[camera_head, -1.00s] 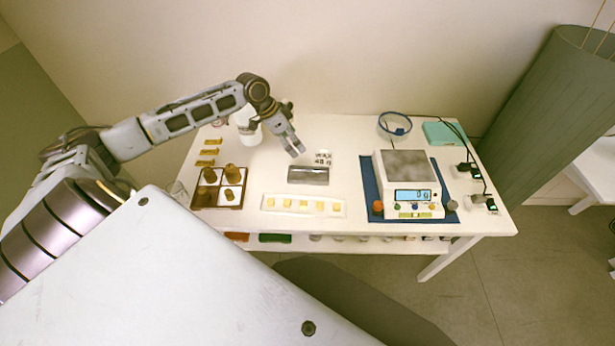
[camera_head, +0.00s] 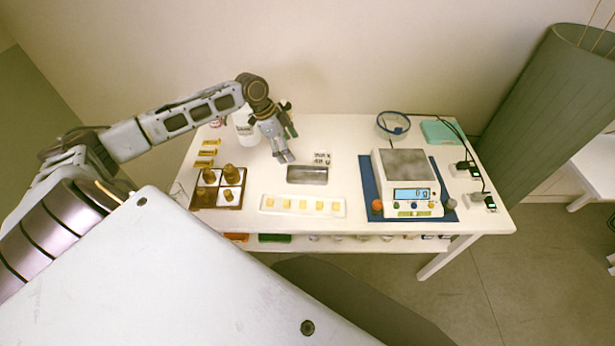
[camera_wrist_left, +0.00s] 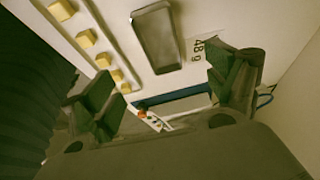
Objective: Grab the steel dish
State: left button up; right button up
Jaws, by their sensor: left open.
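The steel dish (camera_head: 307,175) is a small grey rectangular tray lying flat on the white table, in front of a small card with printed marks (camera_head: 322,158). In the left wrist view the dish (camera_wrist_left: 157,38) lies ahead of the fingers, near the top middle. My left gripper (camera_head: 285,158) is open and empty, above the table just left of and behind the dish, apart from it. In the left wrist view its two green-tipped fingers (camera_wrist_left: 165,95) stand wide apart. My right gripper is not in view.
A white strip with several yellow cubes (camera_head: 338,207) lies in front of the dish. A scale (camera_head: 405,163) on a blue mat (camera_head: 370,190) stands right. A white bottle (camera_head: 243,127) stands behind my left gripper.

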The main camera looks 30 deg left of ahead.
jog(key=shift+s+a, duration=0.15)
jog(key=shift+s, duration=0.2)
pick_arm(q)
send_over(300, 177)
jog(key=f, duration=0.6)
jog(key=shift+s+a+f, duration=0.15)
jog(key=shift+a, duration=0.25)
jog(key=shift+d+f, duration=0.25)
jog(key=shift+f, duration=0.35)
jog(key=shift+w+f, duration=0.2)
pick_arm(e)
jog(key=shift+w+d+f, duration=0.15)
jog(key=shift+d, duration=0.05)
pick_arm(q)
jog(key=shift+d, duration=0.1)
